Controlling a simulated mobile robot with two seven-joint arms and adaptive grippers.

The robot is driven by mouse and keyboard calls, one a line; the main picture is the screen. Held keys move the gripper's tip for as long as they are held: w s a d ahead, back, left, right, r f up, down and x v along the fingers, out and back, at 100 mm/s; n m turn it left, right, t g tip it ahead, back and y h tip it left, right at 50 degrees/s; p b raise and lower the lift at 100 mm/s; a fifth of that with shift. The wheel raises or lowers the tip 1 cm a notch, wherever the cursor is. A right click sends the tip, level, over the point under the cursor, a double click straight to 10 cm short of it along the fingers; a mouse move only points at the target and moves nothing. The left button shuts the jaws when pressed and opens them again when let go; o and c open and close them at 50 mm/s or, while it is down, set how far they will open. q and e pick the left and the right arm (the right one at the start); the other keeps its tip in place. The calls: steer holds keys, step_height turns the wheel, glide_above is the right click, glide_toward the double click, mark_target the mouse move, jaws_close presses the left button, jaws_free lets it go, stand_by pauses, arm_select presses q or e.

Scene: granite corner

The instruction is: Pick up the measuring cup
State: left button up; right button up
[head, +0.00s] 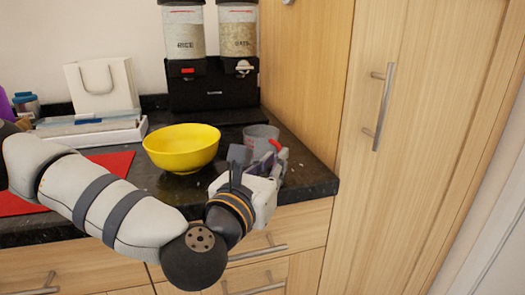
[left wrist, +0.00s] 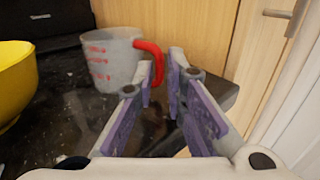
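The measuring cup (head: 262,133) is grey and translucent with a red handle, and stands upright on the dark counter near its right end. In the left wrist view the cup (left wrist: 108,62) shows red markings, and its red handle (left wrist: 158,62) points toward my gripper. My left gripper (head: 258,158) is in front of the cup, at the handle side. Its purple-padded fingers (left wrist: 164,66) are apart. The handle appears in the gap near the left fingertip; I cannot tell whether they touch. My right gripper is not in view.
A yellow bowl (head: 182,148) stands just left of the cup. Behind are rice and oats dispensers (head: 210,85), with a white bag (head: 102,86) and a white box (head: 92,134) at left. A red mat (head: 112,163) lies under my arm. A tall wooden cabinet (head: 310,80) borders the right.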

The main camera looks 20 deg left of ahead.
mark_target(265, 149)
arm_select(q)
steer(key=w, duration=0.3)
steer(key=shift+w+d, duration=0.15)
steer(key=shift+w, duration=0.25)
jaws_close()
